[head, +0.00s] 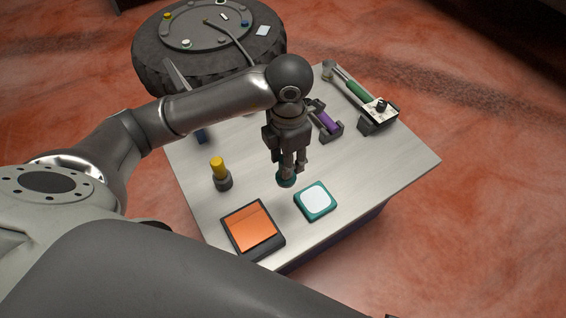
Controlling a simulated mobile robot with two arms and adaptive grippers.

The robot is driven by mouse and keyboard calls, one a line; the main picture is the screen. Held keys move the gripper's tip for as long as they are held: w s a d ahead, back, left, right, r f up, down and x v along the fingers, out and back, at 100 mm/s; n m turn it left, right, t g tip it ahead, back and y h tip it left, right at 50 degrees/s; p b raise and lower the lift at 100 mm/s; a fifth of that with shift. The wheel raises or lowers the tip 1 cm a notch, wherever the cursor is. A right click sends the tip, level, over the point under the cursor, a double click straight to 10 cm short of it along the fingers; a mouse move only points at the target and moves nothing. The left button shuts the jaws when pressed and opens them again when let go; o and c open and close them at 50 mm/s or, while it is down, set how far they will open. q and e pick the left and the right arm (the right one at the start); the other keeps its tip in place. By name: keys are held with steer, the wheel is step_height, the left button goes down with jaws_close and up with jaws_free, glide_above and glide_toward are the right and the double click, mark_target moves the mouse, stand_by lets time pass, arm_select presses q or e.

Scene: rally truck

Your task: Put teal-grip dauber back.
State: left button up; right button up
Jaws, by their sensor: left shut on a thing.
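My left gripper (288,165) points down over the front middle of the table. It is shut on the teal-grip dauber (287,180), of which only a small teal part shows below the fingers. The rest of the dauber is hidden by the gripper. I cannot tell whether its lower end touches the tabletop. A teal-framed pad with a white face (316,201) lies just right of and nearer than the dauber. A yellow-grip piece (218,167) stands upright in a dark round holder (223,184) to the left. My right gripper is not in view.
An orange pad in a dark tray (265,249) lies at the table's (409,160) front left corner. A purple piece (329,122) in a dark cradle and a green-handled tool (358,90) are behind right. The table's right side is clear.

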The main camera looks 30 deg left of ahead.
arm_select(q)
steer(key=shift+n, duration=0.3)
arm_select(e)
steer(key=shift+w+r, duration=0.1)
arm_select(q)
steer(key=shift+w, duration=0.1)
steer(key=shift+w+a+f+b, duration=0.4)
steer(key=shift+w+a+f, duration=0.85)
steer(key=shift+w+f, duration=0.8)
steer(key=shift+w+a+f+b, duration=0.35)
steer(key=shift+w+a+f, duration=0.9)
steer(key=shift+w+f, duration=0.8)
steer(key=shift+w+a+f+b, duration=0.4)
steer(key=shift+w+a+f, duration=0.85)
steer(key=shift+w+f, duration=0.75)
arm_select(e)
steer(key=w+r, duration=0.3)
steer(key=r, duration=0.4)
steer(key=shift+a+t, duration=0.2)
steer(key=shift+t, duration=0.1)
arm_select(q)
steer(key=shift+s+f, duration=0.25)
